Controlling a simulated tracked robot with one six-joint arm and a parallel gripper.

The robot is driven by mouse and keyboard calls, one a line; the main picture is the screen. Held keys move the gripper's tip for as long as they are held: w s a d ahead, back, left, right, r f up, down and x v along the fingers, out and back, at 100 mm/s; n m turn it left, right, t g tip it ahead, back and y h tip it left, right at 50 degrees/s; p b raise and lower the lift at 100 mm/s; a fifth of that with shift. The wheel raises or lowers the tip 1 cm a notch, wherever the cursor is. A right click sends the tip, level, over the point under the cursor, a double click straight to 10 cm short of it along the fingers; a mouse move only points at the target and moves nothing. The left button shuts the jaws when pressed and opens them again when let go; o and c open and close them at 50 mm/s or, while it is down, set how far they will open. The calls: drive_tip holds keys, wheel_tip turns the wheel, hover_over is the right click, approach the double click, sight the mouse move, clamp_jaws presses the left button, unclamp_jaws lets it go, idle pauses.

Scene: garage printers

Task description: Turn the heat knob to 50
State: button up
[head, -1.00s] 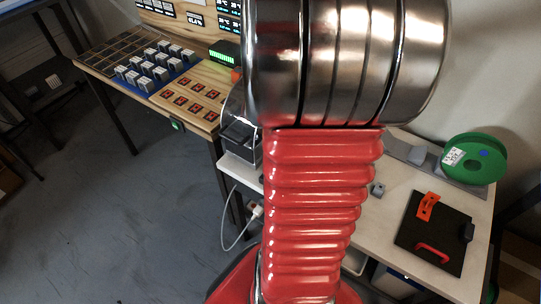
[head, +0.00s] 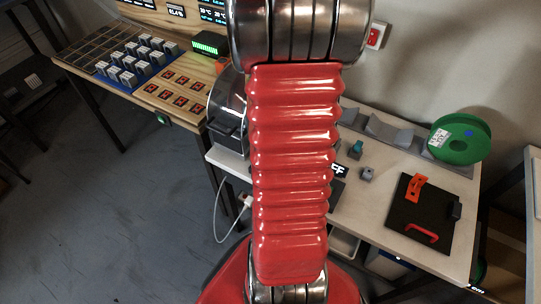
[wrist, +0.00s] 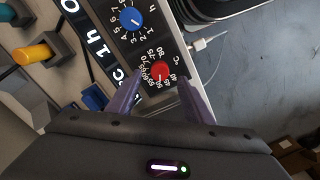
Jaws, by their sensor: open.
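The red heat knob (wrist: 159,71) is in the wrist view, on a dark panel with a white °C scale around it. A pale mark on it appears to face the lower part of the scale, near 50, but it is too small to read surely. My gripper (wrist: 160,83) is open. Its two purple fingers stand on the left and right of the red knob, with gaps visible; their depth relative to the knob is unclear. In the head view my arm hides the knob and gripper.
A blue knob (wrist: 131,19) with an hour scale sits above the red one. A yellow knob-like part (wrist: 33,54) is at left.

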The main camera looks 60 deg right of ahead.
drive_tip(key=shift+f, duration=2.5)
drive_tip(key=shift+c, duration=0.3)
drive_tip(key=c, duration=1)
drive_tip(key=shift+m, duration=0.5)
drive_tip(key=o, duration=1.1)
drive_tip(key=shift+c, duration=0.2)
